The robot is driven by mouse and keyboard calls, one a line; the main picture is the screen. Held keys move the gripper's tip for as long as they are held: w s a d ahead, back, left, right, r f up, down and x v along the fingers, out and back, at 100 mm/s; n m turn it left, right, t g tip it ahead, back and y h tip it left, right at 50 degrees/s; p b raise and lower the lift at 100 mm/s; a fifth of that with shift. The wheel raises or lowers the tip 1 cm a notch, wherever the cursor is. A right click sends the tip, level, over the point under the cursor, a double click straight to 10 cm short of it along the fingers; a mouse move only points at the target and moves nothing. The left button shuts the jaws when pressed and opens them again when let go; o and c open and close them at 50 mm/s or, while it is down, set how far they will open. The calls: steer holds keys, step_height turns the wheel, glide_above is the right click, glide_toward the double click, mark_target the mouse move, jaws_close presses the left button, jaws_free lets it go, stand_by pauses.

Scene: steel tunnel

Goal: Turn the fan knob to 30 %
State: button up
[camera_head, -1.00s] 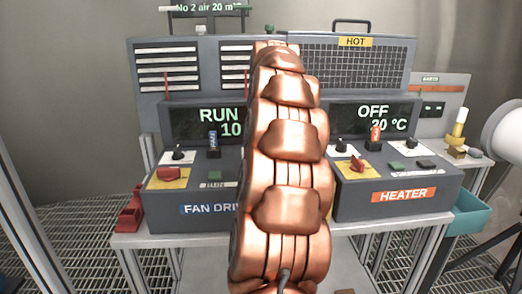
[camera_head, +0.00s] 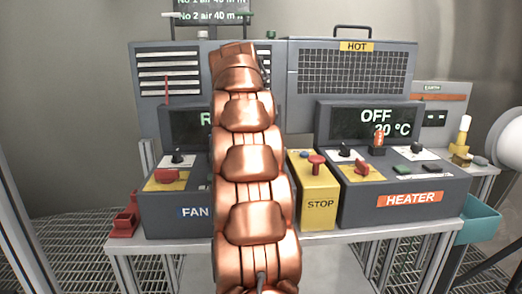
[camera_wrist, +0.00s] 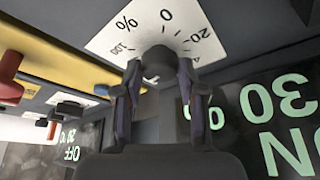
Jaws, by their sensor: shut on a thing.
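In the wrist view my gripper (camera_wrist: 157,78) is shut on a dark round knob (camera_wrist: 158,60), one finger on each side. The knob sits on a white dial plate (camera_wrist: 118,38) marked 0, 20, 100 and %. Its pointer cannot be made out. A display (camera_wrist: 275,120) beside it reads 30 with a % sign, rotated in this view. In the head view my copper arm covers my gripper, the held knob and the right part of the fan drive unit (camera_head: 165,222).
A yellow STOP box (camera_head: 320,212) with a red button stands right of my arm. The heater unit (camera_head: 345,205) reads OFF, 20 °C. A red switch (camera_head: 167,176) and a black knob (camera_head: 178,157) sit on the fan unit's left. A teal bin (camera_head: 480,222) hangs at right.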

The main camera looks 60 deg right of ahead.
stand_by(0.4)
steer(key=o, duration=1.1)
steer(key=shift+o, duration=0.2)
steer(key=shift+r, duration=0.1)
steer(key=shift+a+r, duration=0.15)
steer(key=shift+r, duration=0.3)
steer(key=shift+v, duration=1)
steer(key=shift+a+f, duration=0.15)
steer(key=shift+a, duration=5.95)
